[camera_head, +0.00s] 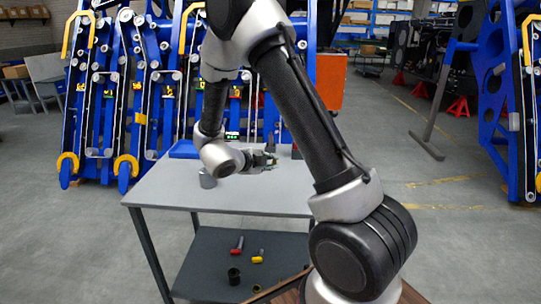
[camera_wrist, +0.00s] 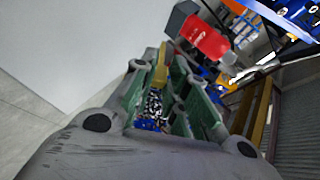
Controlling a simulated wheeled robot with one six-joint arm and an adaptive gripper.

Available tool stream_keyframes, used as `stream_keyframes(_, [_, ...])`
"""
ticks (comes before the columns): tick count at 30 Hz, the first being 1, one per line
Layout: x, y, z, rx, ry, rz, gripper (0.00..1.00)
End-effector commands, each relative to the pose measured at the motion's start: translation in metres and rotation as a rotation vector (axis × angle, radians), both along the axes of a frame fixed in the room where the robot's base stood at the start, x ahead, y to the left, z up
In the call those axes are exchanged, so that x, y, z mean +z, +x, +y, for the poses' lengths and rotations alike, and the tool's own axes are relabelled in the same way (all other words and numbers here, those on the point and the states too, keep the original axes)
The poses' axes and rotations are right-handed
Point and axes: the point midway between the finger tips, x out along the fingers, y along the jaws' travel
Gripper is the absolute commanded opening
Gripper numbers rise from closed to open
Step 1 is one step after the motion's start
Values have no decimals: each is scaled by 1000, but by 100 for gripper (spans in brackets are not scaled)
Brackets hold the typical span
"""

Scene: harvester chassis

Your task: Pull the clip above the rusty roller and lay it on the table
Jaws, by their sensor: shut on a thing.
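My gripper (camera_head: 268,160) hangs low over the back right part of the grey table (camera_head: 235,198). In the wrist view my gripper (camera_wrist: 163,78) shows two green-sided fingers close together at the tips. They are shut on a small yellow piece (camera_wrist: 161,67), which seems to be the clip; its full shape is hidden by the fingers. The pale tabletop (camera_wrist: 85,40) fills the upper left of the wrist view. I cannot tell whether the piece touches the table. I cannot make out the rusty roller in either view.
A red object (camera_wrist: 205,38) is beyond the fingertips. Blue harvester frames (camera_head: 115,95) stand behind the table. The table's front is clear.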

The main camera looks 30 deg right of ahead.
Motion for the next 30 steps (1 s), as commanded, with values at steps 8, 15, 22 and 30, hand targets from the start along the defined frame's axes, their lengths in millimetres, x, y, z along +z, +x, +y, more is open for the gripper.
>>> stream_keyframes(8, [-16,0,0,0,-1,3,0])
stream_keyframes(15, [-52,0,0,1,-1,4,0])
stream_keyframes(22, [-79,0,0,0,-1,2,0])
stream_keyframes(30, [-90,0,0,0,0,0,0])
